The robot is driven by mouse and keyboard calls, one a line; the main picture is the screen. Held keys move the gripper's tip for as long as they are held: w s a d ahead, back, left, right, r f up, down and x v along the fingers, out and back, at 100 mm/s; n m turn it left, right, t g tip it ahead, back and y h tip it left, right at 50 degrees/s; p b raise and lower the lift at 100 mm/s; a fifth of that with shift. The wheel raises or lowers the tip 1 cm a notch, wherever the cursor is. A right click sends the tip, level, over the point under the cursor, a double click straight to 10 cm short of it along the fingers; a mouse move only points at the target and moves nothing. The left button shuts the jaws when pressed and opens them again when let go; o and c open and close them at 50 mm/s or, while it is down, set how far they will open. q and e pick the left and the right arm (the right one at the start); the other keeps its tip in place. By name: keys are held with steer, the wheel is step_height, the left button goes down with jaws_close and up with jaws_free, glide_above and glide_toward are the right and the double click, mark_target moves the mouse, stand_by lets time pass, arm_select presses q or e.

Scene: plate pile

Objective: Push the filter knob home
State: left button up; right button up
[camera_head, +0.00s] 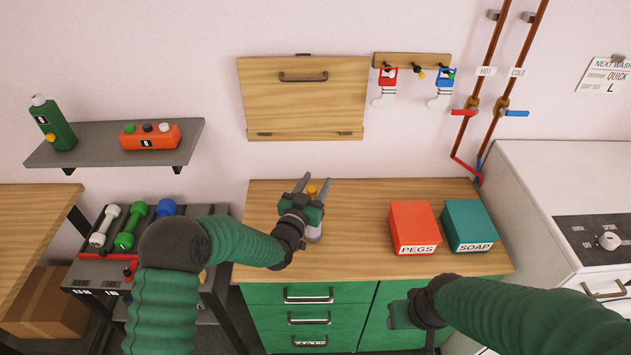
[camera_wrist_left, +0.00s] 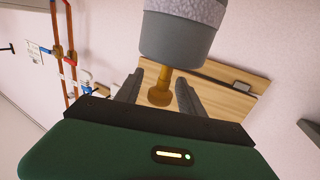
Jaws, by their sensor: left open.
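A grey cylinder (camera_wrist_left: 180,35) with a fuzzy pale band fills the top of the left wrist view. The amber filter knob (camera_wrist_left: 160,92) stands out from it on a stem, with a gap of stem showing. In the head view the amber knob (camera_head: 312,190) shows between the fingers of my left gripper (camera_head: 313,184), and part of the grey cylinder (camera_head: 314,232) shows below the gripper, over the wooden counter (camera_head: 350,225). The left gripper is open, with one finger on each side of the knob; contact cannot be told. My right gripper (camera_head: 403,314) is low in front of the counter; its fingertips are not clear.
A red PEGS box (camera_head: 412,224) and a teal SOAP box (camera_head: 468,222) stand on the counter's right. A white washer (camera_head: 570,180) stands further right. A rack with dumbbells (camera_head: 132,228) is at left, under a grey shelf (camera_head: 115,144). The counter's middle is clear.

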arm_select(q)
steer(key=shift+w+d+f, duration=0.1)
steer(key=shift+w+d, duration=0.05)
steer(key=shift+c, duration=0.9)
jaws_close()
stand_by(0.4)
